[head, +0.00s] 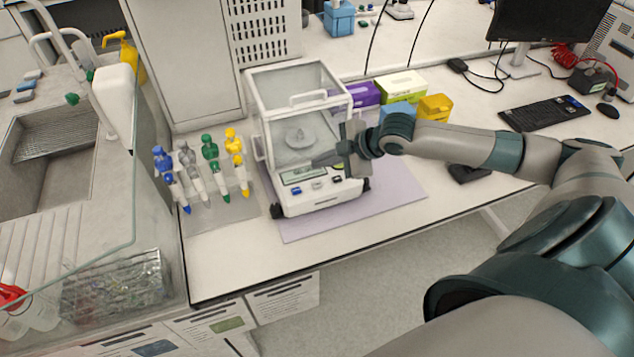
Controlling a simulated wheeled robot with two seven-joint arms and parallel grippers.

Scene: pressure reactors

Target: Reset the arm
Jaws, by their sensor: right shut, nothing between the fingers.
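My right arm reaches in from the right across the bench. Its gripper (328,161) is shut and empty, in front of the analytical balance (318,205). The fingertips point left, over the balance's front panel near its display and buttons. I cannot tell whether they touch it. The balance has a clear draft shield with a white handle and a round pan (300,138) inside. The gripper hides part of the right side of the balance. My left gripper is not in view.
Several coloured pipettes (209,165) stand left of the balance. Purple, green, blue and yellow boxes (434,107) sit behind my wrist. A keyboard (543,113) and monitor (545,20) are at the right. A sink (50,150) behind a glass panel is at the left. The purple mat's (395,200) right part is clear.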

